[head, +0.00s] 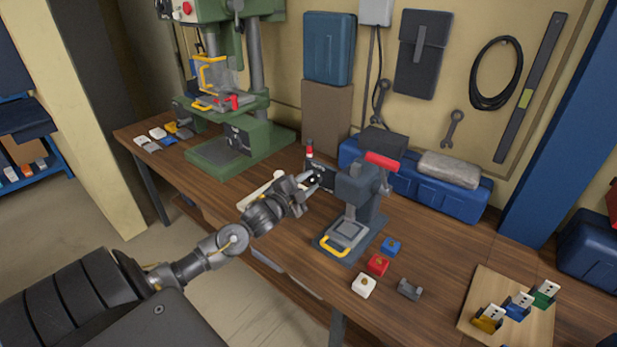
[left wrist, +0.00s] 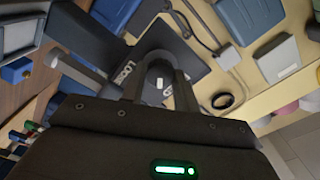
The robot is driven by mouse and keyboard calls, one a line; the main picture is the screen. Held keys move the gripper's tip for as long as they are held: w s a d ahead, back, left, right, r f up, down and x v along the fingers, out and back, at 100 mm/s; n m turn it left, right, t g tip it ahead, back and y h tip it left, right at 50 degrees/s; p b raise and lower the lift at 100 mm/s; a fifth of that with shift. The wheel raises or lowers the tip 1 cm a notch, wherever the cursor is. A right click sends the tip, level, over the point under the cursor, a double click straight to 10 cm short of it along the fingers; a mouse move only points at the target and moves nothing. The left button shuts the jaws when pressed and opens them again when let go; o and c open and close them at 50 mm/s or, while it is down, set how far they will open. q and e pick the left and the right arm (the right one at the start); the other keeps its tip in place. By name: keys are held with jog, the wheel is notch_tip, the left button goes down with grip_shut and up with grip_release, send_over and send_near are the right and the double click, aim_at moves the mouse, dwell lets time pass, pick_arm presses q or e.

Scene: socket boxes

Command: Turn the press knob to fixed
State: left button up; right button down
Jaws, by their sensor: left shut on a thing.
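The small grey press (head: 362,190) with a red-tipped lever stands on the workbench, a square plate and yellow handle at its base. My left gripper (head: 314,180) reaches its left side, at a dark panel (head: 325,170). In the left wrist view, the fingers of my left gripper (left wrist: 160,85) are shut on a dark round knob (left wrist: 160,70) with a pale mark. In the head view the gripper hides most of the knob. My right gripper is not in view.
A green drill press (head: 235,120) stands at the back left of the workbench (head: 425,265). Blue, red and white socket boxes and a grey piece lie before the press. A wooden board (head: 475,325) with several small sockets is at right. A blue case (head: 455,193) is behind.

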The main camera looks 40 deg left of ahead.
pick_arm(q)
jog(key=n+p, duration=0.3)
jog(key=n, duration=0.2)
jog(key=shift+r+p, duration=0.15)
jog(key=shift+p, duration=0.2)
jog(key=shift+n+p, duration=1.2)
jog(key=shift+n, duration=1.2)
jog(key=shift+f, duration=0.2)
jog(key=o, duration=1)
jog(key=shift+c, duration=0.2)
jog(key=s+b, duration=0.3)
jog(key=s, duration=0.7)
jog(key=shift+s, duration=0.4)
